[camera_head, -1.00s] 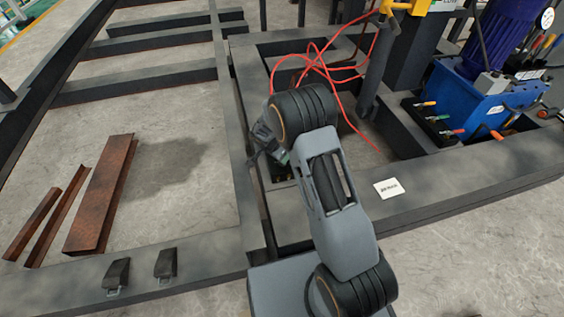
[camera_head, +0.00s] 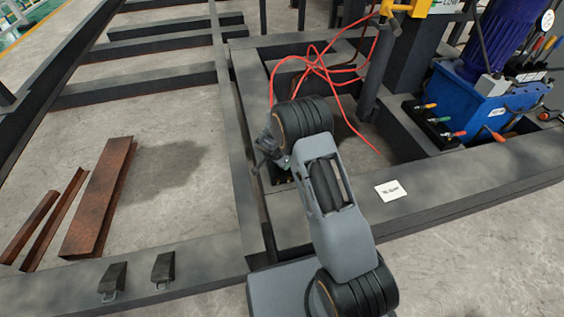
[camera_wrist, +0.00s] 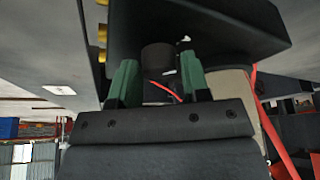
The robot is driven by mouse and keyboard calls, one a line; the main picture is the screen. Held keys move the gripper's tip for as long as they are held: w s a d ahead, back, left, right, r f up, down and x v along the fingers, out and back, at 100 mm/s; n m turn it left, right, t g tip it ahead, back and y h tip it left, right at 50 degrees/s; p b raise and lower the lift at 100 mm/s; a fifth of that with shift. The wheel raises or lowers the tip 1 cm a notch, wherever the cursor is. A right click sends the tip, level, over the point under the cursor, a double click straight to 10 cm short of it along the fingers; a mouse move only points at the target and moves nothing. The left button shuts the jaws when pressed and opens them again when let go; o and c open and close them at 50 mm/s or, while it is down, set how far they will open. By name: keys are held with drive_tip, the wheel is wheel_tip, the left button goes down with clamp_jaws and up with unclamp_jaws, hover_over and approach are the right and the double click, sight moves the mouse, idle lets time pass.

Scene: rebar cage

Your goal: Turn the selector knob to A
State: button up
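My gripper (camera_wrist: 158,84) shows in the wrist view with two green fingertips standing apart. A dark round knob (camera_wrist: 158,56) sits between or just beyond the tips, on a black box (camera_wrist: 215,28) at the top of the view. I cannot tell whether the fingers touch it. A small white mark (camera_wrist: 184,40) is on the box near the knob. The knob's setting and any letters cannot be read. In the head view my gripper (camera_head: 268,152) is at the inner edge of the dark frame, partly hidden by my wrist. The knob is not visible there.
Red hoses (camera_head: 318,66) loop behind my arm, near an upright post (camera_head: 376,75). A blue pump unit (camera_head: 490,105) with levers stands at the right. A white label (camera_head: 391,190) lies on the frame beam. Rusty steel pieces (camera_head: 98,200) lie on the floor at left.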

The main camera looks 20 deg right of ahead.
drive_tip(key=c, duration=0.6)
drive_tip(key=shift+f+n+b, duration=0.3)
drive_tip(key=shift+n+b, duration=0.2)
drive_tip(key=shift+b, duration=0.45)
drive_tip(key=shift+r+n+t+y+b, duration=0.3)
drive_tip(key=shift+n+t+b, duration=0.1)
drive_tip(key=shift+n, duration=0.4)
drive_tip(key=o, duration=0.9)
drive_tip(key=p+v, duration=0.4)
drive_tip(key=v, duration=0.9)
drive_tip(key=shift+s+a+r+p, duration=0.2)
drive_tip(key=shift+r+p, duration=0.1)
drive_tip(key=shift+p, duration=0.05)
